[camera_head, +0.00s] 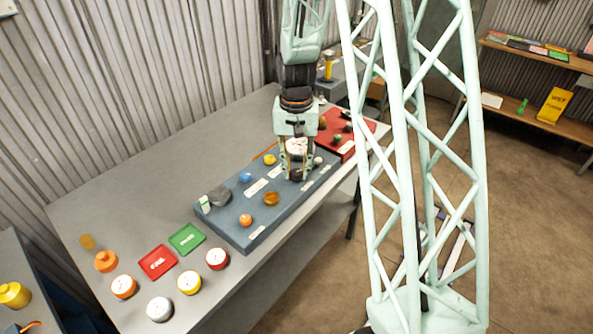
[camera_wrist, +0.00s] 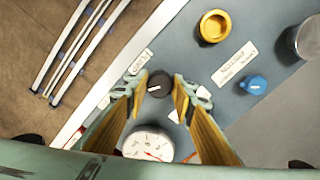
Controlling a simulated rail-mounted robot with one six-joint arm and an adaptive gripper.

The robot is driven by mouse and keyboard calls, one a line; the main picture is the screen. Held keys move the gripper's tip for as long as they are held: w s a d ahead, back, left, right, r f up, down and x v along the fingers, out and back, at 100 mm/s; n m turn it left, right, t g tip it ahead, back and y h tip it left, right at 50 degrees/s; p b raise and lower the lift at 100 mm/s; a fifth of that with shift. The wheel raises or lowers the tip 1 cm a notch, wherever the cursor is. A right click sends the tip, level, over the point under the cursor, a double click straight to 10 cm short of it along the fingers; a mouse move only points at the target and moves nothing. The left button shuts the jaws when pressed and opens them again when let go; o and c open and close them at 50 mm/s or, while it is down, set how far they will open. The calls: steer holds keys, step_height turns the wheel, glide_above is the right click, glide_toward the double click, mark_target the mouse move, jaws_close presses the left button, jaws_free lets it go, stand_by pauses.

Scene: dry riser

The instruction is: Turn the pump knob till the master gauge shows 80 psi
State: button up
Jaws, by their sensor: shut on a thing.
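A black round knob (camera_wrist: 158,83) with a white pointer line stands on the blue-grey panel (camera_head: 229,224). In the wrist view my gripper (camera_wrist: 157,86) has one fingertip on each side of this knob and is shut on it. In the head view my gripper (camera_head: 297,174) points down at the panel's right part, and its fingers cover much of the knob. A white-faced gauge (camera_wrist: 148,145) with a red needle lies beside the knob, between my fingers in the wrist view. Its lower edge is cut off by my gripper body, and its figures are too small to read.
The panel also carries a yellow ring-shaped part (camera_wrist: 214,26), a blue knob (camera_wrist: 254,85) and white labels. A red panel (camera_head: 335,143) stands at the right. Loose gauges, a red tray (camera_head: 158,262) and a green tray (camera_head: 187,239) lie at the bench's near left. The bench behind the panel is clear.

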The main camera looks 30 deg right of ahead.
mark_target(296, 171)
steer(key=m, duration=0.6)
steer(key=shift+w+m, duration=0.1)
steer(key=shift+m, duration=2.5)
steer(key=o, duration=0.8)
steer(key=shift+o, duration=0.2)
steer(key=shift+r, duration=0.15)
step_height(296, 171, up, 12)
